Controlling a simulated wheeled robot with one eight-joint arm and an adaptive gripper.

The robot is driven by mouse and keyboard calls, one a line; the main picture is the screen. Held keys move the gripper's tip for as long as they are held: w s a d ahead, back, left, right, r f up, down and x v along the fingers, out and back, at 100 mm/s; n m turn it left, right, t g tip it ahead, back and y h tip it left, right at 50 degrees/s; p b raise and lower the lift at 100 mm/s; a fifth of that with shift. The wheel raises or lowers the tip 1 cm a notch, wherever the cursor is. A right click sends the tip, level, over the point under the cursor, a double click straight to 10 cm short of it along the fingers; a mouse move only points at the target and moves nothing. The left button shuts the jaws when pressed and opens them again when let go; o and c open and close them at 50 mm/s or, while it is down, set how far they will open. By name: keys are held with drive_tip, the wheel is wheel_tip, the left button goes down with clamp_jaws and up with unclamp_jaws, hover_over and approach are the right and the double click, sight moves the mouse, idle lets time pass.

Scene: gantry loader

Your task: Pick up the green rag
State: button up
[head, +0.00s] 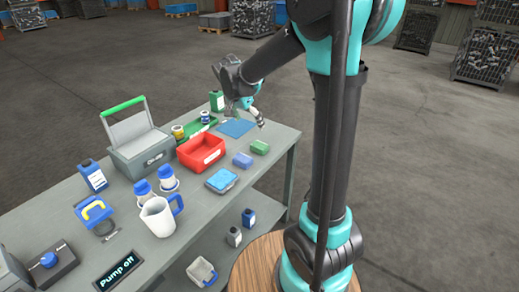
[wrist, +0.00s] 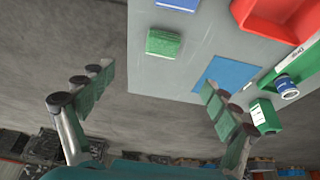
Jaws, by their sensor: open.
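The green rag (head: 260,147) is a small folded block on the grey bench, near its right edge and to the right of the red bin. It also shows in the wrist view (wrist: 163,43), above the gap between my fingertips. My gripper (head: 254,112) is above the far right part of the bench, beyond the rag. In the wrist view my gripper (wrist: 158,82) is open, with its two green-padded fingers wide apart and nothing between them. The rag is apart from both fingers.
A blue rag (head: 243,160), a blue flat mat (head: 236,128) and a red bin (head: 201,151) are near the green rag. A green bottle (head: 216,101) and cans stand at the back. A grey toolbox (head: 140,146) and a jug (head: 159,216) are farther left.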

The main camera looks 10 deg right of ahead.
sight(259, 145)
drive_tip(key=x, duration=1.1)
drive_tip(key=w+x, duration=0.1)
drive_tip(key=x, duration=0.5)
drive_tip(key=shift+w+d, duration=0.1)
drive_tip(key=c, duration=1.1)
